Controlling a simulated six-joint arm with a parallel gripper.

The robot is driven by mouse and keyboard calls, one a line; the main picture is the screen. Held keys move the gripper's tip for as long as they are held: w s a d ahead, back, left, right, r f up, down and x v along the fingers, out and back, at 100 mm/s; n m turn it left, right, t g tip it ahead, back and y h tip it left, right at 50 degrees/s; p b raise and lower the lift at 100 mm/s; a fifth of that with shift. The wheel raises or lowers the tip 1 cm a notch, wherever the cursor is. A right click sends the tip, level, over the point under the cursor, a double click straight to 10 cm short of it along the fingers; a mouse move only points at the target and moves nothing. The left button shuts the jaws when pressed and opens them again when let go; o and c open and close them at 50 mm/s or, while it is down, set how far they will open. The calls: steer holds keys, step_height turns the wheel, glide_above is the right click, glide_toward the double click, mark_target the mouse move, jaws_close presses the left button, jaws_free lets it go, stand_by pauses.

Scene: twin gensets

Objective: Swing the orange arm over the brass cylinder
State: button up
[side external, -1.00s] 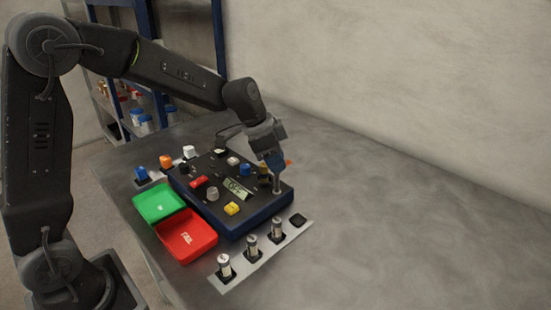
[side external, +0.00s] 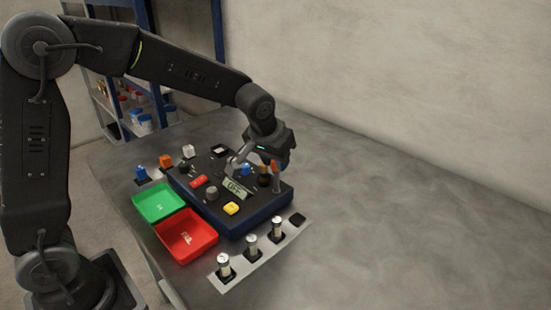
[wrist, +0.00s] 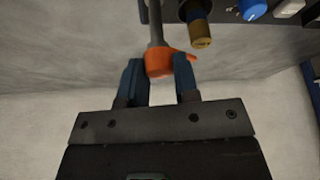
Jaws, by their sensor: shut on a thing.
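The orange arm (wrist: 158,64) sits on top of a slim grey post (wrist: 154,22). In the wrist view it is between the two fingers of my gripper (wrist: 161,82), which is shut on it. Its pointed tip sticks out to the right, close to the end of the brass cylinder (wrist: 202,40); I cannot tell whether it is directly over it. In the side external view the orange arm (side external: 275,163) shows as a small upright patch by my gripper (side external: 277,160). The brass cylinder (side external: 264,179) stands just left of the post, partly hidden.
The dark blue control box (side external: 262,216) carries several knobs, a display and a yellow button (side external: 231,208). Green (side external: 158,202) and red (side external: 187,236) trays lie to its left. A pale strip (side external: 240,275) with small cylinders lies in front. The table at right is bare.

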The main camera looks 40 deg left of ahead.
steer(key=n+y, duration=0.1)
steer(key=n, duration=0.2)
steer(key=n+g+y, duration=0.1)
steer(key=n, duration=0.2)
steer(key=shift+d, duration=0.1)
steer(key=shift+n, duration=0.4)
steer(key=o, duration=0.9)
steer(key=v, duration=1.3)
steer(key=shift+d+r, duration=0.25)
steer(key=shift+r, duration=0.1)
